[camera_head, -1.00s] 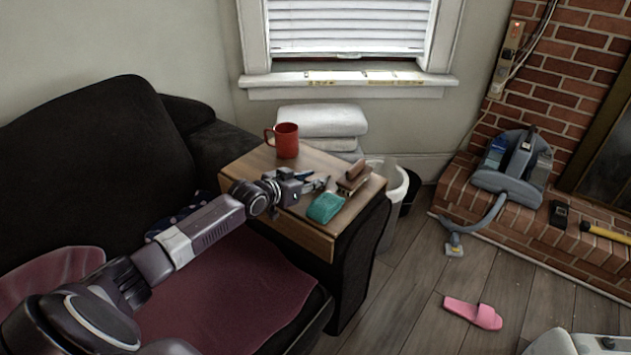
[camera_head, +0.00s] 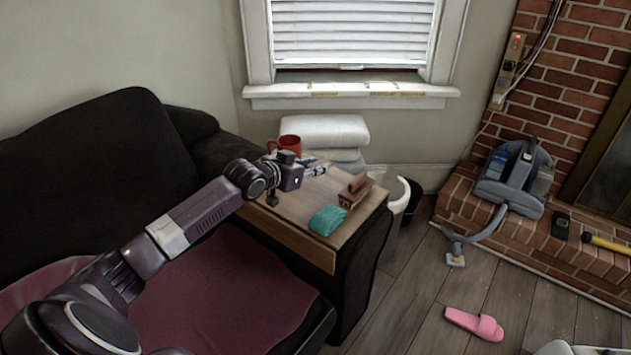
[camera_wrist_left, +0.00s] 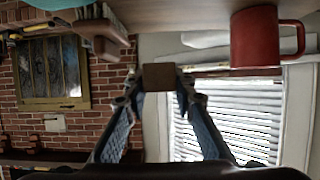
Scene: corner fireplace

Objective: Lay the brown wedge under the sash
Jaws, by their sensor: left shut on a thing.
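My left gripper (camera_head: 316,170) is raised over the side table, in front of the red mug (camera_head: 291,142). In the left wrist view its fingers (camera_wrist_left: 158,84) are shut on a small brown block, the brown wedge (camera_wrist_left: 158,77). The wedge is too small to make out in the head view. The window sash (camera_head: 350,54) is at the back, with a white blind and a dark gap above the sill (camera_head: 350,96). The sash and blind also show upside down in the left wrist view (camera_wrist_left: 222,125). My right gripper is not in view.
White folded pads (camera_head: 322,130) are stacked below the window. A waste bin (camera_head: 392,225) stands right of the table. A dark sofa (camera_head: 95,160) fills the left.

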